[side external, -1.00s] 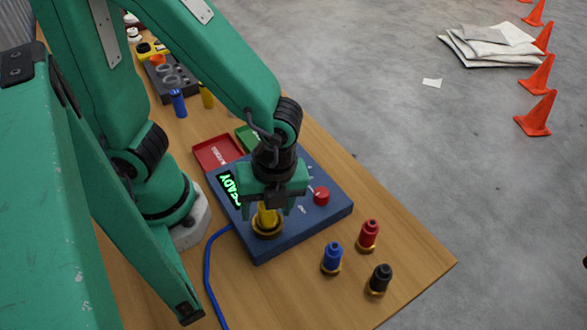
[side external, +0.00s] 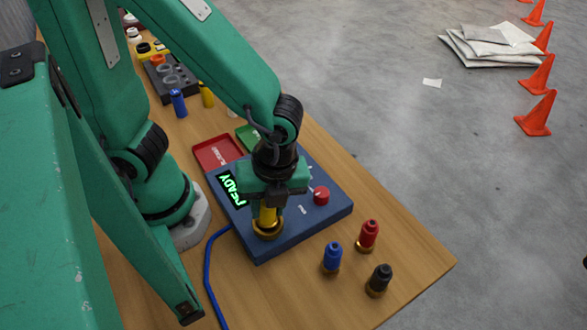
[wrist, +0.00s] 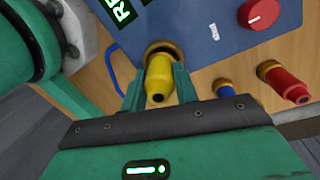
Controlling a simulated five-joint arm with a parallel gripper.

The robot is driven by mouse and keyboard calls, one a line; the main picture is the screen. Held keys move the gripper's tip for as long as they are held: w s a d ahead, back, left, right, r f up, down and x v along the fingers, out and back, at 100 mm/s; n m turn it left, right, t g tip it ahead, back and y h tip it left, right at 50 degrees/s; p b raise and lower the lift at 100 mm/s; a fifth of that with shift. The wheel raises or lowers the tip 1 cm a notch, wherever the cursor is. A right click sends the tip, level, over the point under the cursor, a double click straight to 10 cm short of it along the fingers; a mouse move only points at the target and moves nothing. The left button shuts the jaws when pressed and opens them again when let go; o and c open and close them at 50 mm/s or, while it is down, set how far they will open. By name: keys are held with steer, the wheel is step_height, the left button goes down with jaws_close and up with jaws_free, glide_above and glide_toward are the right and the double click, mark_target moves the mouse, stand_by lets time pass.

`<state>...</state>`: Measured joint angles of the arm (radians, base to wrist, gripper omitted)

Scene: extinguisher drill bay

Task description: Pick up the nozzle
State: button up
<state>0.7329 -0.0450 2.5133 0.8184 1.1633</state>
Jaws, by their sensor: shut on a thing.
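The yellow nozzle (side external: 267,216) stands at the brass ring (side external: 267,232) on the near corner of the blue box (side external: 309,225). My gripper (side external: 267,207) is above that corner, its fingers shut on the nozzle from both sides. In the wrist view the yellow nozzle (wrist: 160,77) sits between the two green fingers of my gripper (wrist: 159,88), with the ring behind it. I cannot tell whether the nozzle is clear of the ring. Blue (side external: 332,256), red (side external: 368,234) and black (side external: 379,278) nozzles stand on the table in front of the box.
The box carries a red knob (side external: 321,195) and a green READY display (side external: 232,188). A blue cable (side external: 208,275) runs from the box. A red tray (side external: 218,152) and a dark rack (side external: 170,84) lie farther back. The table's (side external: 420,262) right edge borders open floor.

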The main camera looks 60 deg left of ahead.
steer(key=shift+s+r, duration=0.1)
steer(key=shift+r, duration=4.75)
jaws_close()
steer(key=shift+f, duration=0.1)
